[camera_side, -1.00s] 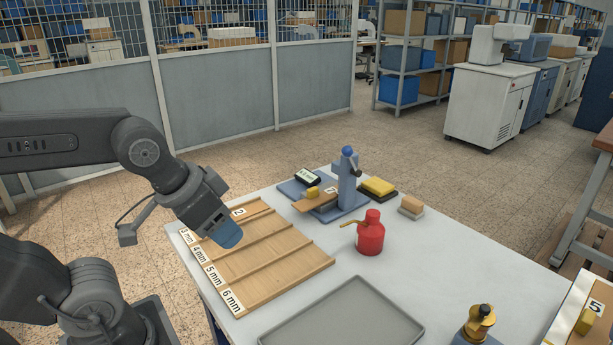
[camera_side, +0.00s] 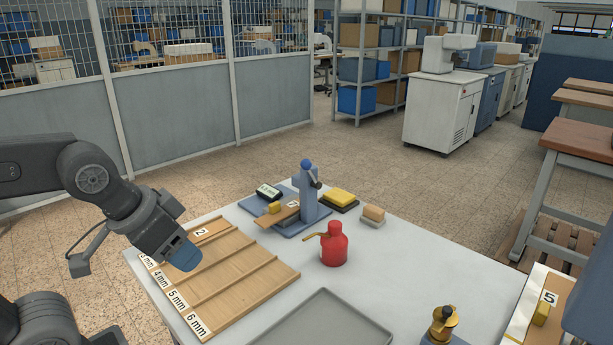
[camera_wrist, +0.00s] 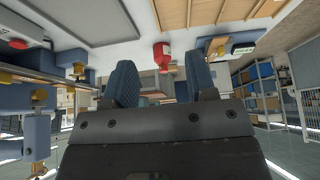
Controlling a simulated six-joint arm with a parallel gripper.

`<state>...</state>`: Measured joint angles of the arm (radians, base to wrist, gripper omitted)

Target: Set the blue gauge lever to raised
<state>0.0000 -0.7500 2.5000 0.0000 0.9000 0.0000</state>
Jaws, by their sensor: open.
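The blue gauge (camera_side: 310,192) stands upright on a flat blue base at the far side of the white table in the side view. It has a blue ball on top and a short dark lever (camera_side: 316,181) on its right side. I cannot tell the lever's setting. My gripper (camera_side: 184,257) is open and empty above the wooden rack, left of and apart from the gauge. Its two blue fingers (camera_wrist: 160,78) are spread in the wrist view.
The slotted wooden rack (camera_side: 235,285) with mm labels fills the table's left side. A grey tray (camera_side: 325,325) lies in front. Yellow (camera_side: 339,198) and tan blocks (camera_side: 373,215) sit to the right.

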